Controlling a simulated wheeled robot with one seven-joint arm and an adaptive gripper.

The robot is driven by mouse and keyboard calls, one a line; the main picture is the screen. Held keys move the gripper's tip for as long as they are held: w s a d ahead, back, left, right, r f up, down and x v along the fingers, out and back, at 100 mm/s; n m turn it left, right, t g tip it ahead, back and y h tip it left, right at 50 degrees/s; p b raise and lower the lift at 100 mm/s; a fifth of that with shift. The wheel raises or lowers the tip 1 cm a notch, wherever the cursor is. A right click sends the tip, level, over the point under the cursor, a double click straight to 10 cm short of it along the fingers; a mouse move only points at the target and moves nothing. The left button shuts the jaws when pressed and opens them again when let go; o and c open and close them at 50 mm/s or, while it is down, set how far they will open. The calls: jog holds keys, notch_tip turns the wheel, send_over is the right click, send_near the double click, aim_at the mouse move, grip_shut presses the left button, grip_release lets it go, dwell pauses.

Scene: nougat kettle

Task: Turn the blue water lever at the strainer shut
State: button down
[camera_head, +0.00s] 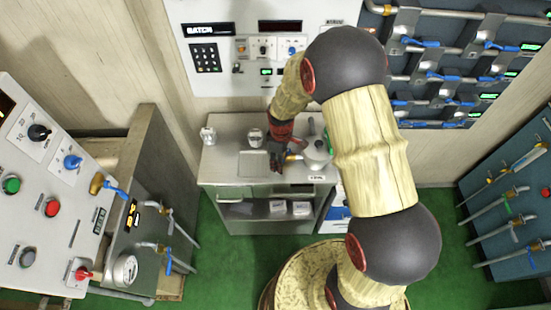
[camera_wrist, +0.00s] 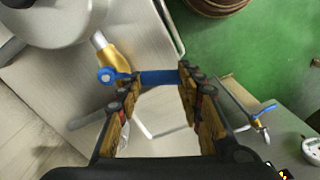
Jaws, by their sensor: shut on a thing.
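The blue lever (camera_wrist: 158,77) lies across the space between the fingertips of my gripper (camera_wrist: 154,79) in the wrist view. Its round blue hub (camera_wrist: 106,75) shows just outside the left finger, beside a brass valve body (camera_wrist: 118,56). A short pipe joins the valve to a round grey metal vessel (camera_wrist: 55,20), which looks like the strainer. In the head view, my gripper (camera_head: 277,160) is low over the steel counter, just left of the vessel (camera_head: 317,152). My gripper is shut on the lever; the exact finger contact is partly hidden.
The steel counter (camera_head: 226,136) has two small containers (camera_head: 208,135) (camera_head: 255,137) toward its back left. A wall panel with switches (camera_head: 207,58) stands behind. Another blue-handled tap (camera_wrist: 264,112) shows at right in the wrist view. Green floor lies around the counter.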

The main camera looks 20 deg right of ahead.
jog(key=shift+s+d+n, duration=0.4)
jog(key=shift+d+n, duration=0.3)
jog(key=shift+n, duration=0.5)
jog(key=shift+s+d+n, duration=0.4)
jog(key=shift+d+n, duration=0.3)
jog(key=shift+n, duration=0.5)
jog(key=c, duration=1.2)
grip_release()
jog(key=shift+d, duration=0.1)
notch_tip(320, 180, up, 12)
jog(key=shift+f, duration=0.1)
